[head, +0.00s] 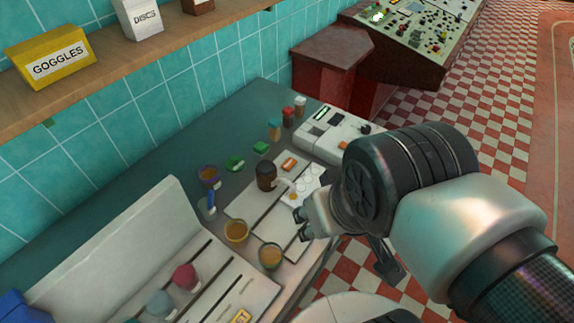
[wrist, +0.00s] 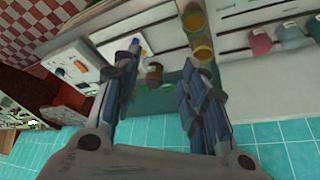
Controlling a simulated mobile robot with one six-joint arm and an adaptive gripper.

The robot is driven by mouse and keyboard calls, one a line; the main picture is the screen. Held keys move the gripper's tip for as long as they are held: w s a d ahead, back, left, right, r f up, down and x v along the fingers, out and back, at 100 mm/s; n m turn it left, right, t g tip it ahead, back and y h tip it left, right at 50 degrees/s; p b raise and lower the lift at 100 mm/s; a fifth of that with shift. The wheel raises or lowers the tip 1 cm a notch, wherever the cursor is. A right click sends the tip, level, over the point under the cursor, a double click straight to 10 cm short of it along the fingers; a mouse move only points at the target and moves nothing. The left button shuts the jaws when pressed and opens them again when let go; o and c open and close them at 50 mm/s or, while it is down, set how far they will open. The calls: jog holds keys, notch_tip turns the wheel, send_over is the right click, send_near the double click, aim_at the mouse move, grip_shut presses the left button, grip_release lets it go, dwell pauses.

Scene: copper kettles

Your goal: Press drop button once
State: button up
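My gripper (head: 302,225) is low over the front part of the workbench, near a pale panel with white circles (head: 309,180). In the wrist view, the two fingers of my gripper (wrist: 162,60) stand apart with nothing clearly held between them. A white device (head: 336,134) with a green-lit display and dark controls stands at the bench's right end, behind my gripper and partly hidden by my arm. Its controls also show at left in the wrist view (wrist: 72,66). I cannot tell which control is the drop button; no label for it is readable.
A brown bottle (head: 266,175), an amber cup (head: 236,232) and another cup (head: 270,256) stand close to my gripper. Small capped containers (head: 288,115) line the back. A shelf (head: 130,90) holds a yellow GOGGLES box (head: 50,57). A control console (head: 415,35) stands beyond the bench.

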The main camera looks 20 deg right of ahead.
jog(key=shift+c, duration=0.4)
grip_shut()
dwell(0.4)
dwell(1.2)
